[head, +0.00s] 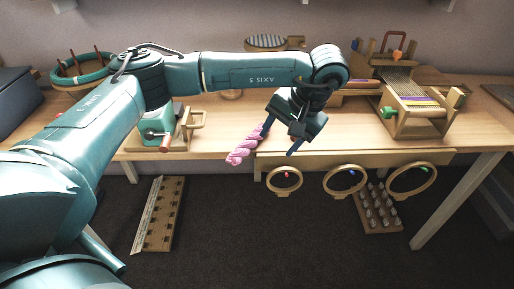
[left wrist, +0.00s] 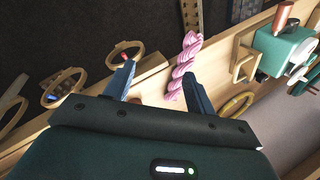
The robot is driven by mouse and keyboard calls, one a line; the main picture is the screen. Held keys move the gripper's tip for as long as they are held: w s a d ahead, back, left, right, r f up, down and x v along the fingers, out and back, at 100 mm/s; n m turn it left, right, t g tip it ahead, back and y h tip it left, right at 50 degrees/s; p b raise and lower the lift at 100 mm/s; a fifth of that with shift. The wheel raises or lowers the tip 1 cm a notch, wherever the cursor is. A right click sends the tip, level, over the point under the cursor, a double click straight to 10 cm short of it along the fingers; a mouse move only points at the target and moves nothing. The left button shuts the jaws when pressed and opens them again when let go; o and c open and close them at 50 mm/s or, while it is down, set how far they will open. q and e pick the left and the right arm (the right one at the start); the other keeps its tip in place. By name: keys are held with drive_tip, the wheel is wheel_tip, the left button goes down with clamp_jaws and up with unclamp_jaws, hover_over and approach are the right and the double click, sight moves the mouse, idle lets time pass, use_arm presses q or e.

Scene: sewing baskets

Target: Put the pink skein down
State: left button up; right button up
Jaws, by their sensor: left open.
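The pink skein (head: 243,146) is a twisted bundle at the table's front edge in the head view. It also shows in the left wrist view (left wrist: 181,68), where its far end overlaps the table edge and the dark floor. My left gripper (head: 281,138) is open, with its two blue fingers apart. In the left wrist view the skein lies beside the right-hand finger, towards the inside of the open jaws (left wrist: 158,72). I cannot tell whether it touches that finger or rests fully on the table. My right gripper is not in view.
The wooden table (head: 220,115) holds a green winder (head: 165,125) at left and a small loom (head: 415,110) at right. Several wooden hoops (head: 344,195) hang at the table front. A pegged board (head: 377,222) and a slotted board (head: 158,228) lie on the floor.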

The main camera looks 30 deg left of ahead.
sight(246, 147)
use_arm(q)
drive_tip(key=shift+y, duration=0.7)
drive_tip(key=shift+w+a+f+b, duration=0.2)
drive_tip(key=shift+w+a+f, duration=0.1)
drive_tip(key=shift+a+f, duration=1.25)
drive_tip(key=shift+w+a+f+b, duration=0.25)
drive_tip(key=shift+a+f, duration=1.05)
drive_tip(key=shift+a, duration=0.5)
drive_tip(key=shift+w+a+f+b, duration=0.2)
drive_tip(key=shift+w+a+f, duration=0.1)
drive_tip(key=shift+a+f, duration=1.25)
drive_tip(key=shift+a+r+t, duration=0.1)
drive_tip(key=shift+r+t, duration=0.05)
drive_tip(key=shift+t, duration=0.15)
drive_tip(key=shift+c, duration=0.2)
drive_tip(key=c, duration=1.1)
